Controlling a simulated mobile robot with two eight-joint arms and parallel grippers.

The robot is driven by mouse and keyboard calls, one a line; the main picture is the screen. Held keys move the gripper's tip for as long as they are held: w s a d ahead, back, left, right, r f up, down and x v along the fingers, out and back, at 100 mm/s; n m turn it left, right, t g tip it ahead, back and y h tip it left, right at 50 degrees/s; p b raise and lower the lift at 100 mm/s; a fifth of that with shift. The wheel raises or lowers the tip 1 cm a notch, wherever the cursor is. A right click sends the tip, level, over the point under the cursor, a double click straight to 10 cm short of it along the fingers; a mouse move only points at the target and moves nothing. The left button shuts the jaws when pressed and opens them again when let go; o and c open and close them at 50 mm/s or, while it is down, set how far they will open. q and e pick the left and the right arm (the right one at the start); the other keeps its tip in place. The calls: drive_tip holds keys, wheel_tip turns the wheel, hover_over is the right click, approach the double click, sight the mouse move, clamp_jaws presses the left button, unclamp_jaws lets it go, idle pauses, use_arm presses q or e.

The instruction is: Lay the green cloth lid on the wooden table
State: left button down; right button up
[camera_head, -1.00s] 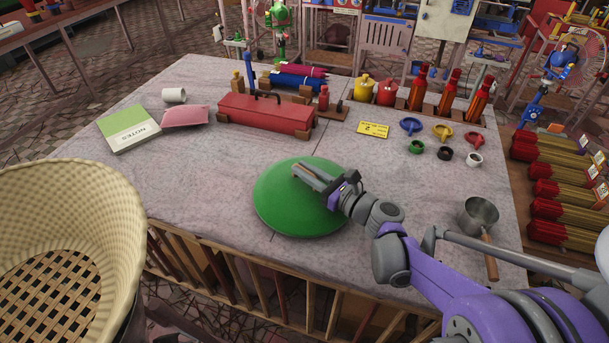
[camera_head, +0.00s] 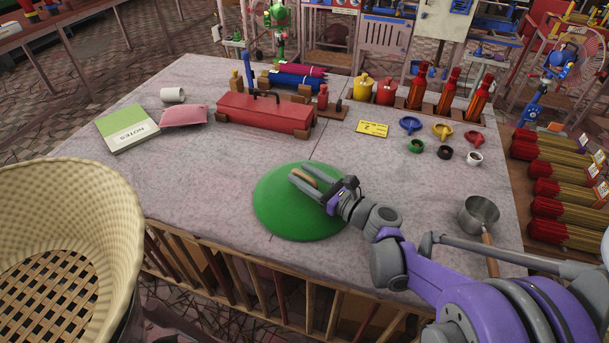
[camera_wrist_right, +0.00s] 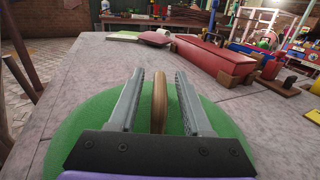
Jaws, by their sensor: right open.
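The green cloth lid (camera_head: 285,222) is a round disc lying flat on the wooden table (camera_head: 215,185), near its front edge. A brown wooden handle (camera_wrist_right: 159,105) stands up from the middle of the lid. My right gripper (camera_head: 305,180) is over the lid. In the right wrist view my right gripper (camera_wrist_right: 160,85) is open, with one finger on each side of the handle and a gap on both sides. My left gripper is not in view.
A large wicker basket (camera_head: 100,200) stands at the left front. A red toolbox (camera_head: 265,112), a notebook (camera_head: 127,127) and a pink pad (camera_head: 184,116) lie farther back. A metal saucepan (camera_head: 480,212) is at the right. The table left of the lid is clear.

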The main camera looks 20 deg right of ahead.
drive_tip(key=shift+r, duration=0.2)
drive_tip(key=v, duration=1.2)
drive_tip(key=shift+f, duration=0.1)
